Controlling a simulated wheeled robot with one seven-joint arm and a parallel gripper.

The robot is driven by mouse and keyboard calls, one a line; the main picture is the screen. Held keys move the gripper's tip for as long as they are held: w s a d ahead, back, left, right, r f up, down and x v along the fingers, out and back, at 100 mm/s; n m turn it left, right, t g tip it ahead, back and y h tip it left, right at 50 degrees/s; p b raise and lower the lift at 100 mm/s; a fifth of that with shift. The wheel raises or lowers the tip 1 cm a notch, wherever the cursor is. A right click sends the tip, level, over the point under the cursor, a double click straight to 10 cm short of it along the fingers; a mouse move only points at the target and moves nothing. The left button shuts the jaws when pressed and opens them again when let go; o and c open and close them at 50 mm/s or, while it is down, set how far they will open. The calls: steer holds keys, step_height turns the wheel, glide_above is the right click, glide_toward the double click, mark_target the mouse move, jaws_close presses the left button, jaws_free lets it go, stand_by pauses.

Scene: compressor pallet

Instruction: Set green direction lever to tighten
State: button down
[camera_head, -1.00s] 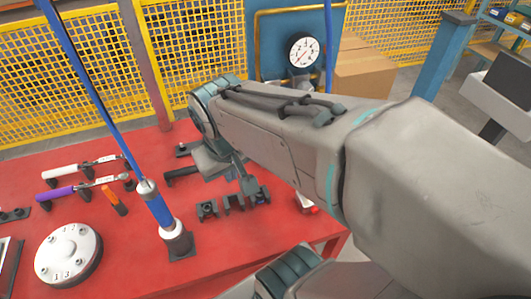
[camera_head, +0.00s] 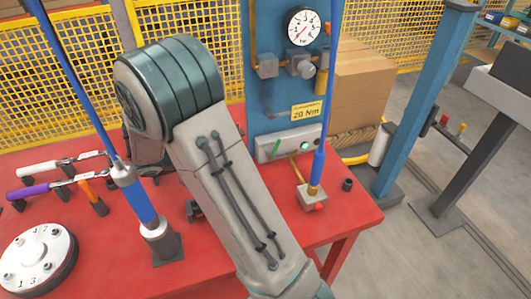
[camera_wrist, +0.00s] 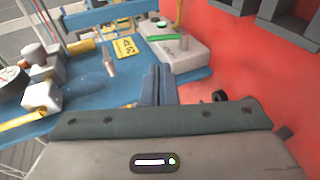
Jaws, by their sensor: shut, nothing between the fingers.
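The green direction lever (camera_head: 276,147) is a short green bar on a pale grey box (camera_head: 268,152) at the foot of the blue panel, tilted with its upper end to the right. In the wrist view the green lever (camera_wrist: 163,38) lies across the box's near left part, beyond my fingertips. My gripper (camera_wrist: 158,72) is shut and empty, apart from the lever. In the head view my arm hides the gripper.
The blue panel (camera_head: 262,90) carries a gauge (camera_head: 303,26) and a yellow 20 Nm label (camera_head: 306,111). A blue-handled tool stands in a holder (camera_head: 312,198) close in front of the box. The red table (camera_head: 340,228) is clear at its right front.

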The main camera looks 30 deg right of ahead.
steer(key=shift+w+f+t, duration=0.25)
steer(key=shift+w+t, duration=0.05)
steer(key=shift+w, duration=0.05)
steer(key=p+x, duration=0.2)
steer(key=x, duration=1.2)
steer(key=shift+s+r, duration=0.15)
